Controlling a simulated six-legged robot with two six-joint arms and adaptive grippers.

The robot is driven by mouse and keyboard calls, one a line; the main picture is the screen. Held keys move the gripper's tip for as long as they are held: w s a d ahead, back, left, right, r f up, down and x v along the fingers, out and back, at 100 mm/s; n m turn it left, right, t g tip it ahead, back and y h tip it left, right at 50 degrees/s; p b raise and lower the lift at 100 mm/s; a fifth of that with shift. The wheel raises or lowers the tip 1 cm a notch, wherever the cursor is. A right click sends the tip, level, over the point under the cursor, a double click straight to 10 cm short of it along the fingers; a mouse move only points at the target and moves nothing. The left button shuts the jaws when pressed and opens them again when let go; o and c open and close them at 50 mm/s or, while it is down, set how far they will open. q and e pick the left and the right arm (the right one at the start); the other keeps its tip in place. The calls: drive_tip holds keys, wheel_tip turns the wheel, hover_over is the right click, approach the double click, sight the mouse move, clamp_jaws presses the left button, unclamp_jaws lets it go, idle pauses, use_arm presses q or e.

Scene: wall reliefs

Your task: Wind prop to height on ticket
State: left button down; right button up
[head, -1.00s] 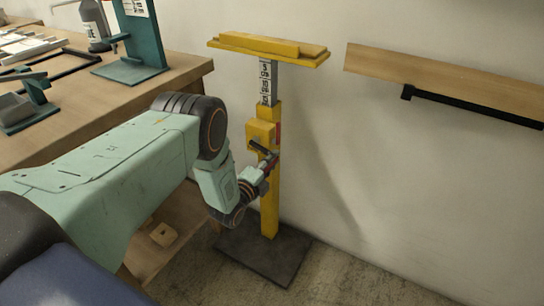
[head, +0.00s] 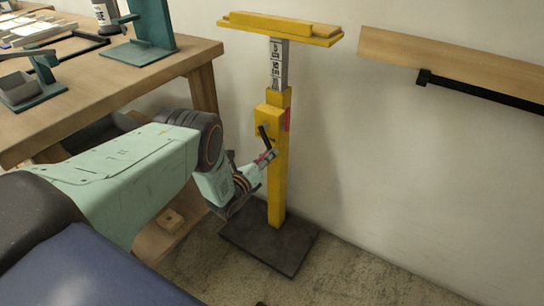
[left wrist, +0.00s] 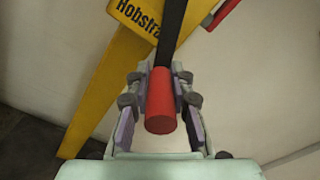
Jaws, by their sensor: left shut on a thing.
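The yellow prop (head: 278,180) stands upright on a dark square base plate (head: 270,245) by the wall. Its flat yellow head (head: 280,30) sits on a grey inner post with a white number scale (head: 278,65); the figures are too small to read surely. A yellow gear box on the post carries a black crank arm (head: 264,136) with a red handle, clear in the left wrist view (left wrist: 160,105). My left gripper (head: 268,158) is shut around this handle, a finger on each side (left wrist: 160,92). My right gripper is out of view. I cannot make out a ticket.
A wooden bench (head: 130,75) with green stands and frames is at the left. A wooden board (head: 455,60) with a black bar (head: 480,95) is on the wall at right. Open floor lies right of the base plate.

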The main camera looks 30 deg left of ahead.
use_arm(q)
drive_tip(key=shift+a+f, duration=0.2)
drive_tip(key=shift+a, duration=0.45)
drive_tip(key=shift+a+f, duration=0.15)
drive_tip(key=shift+a, duration=0.45)
drive_tip(key=shift+w+r, duration=0.1)
drive_tip(key=shift+r, duration=0.05)
drive_tip(key=c, duration=1.2)
unclamp_jaws()
drive_tip(key=shift+o, duration=0.2)
drive_tip(key=shift+d, duration=0.1)
drive_tip(key=s, duration=1.2)
drive_tip(key=shift+a, duration=0.45)
drive_tip(key=shift+n, duration=0.3)
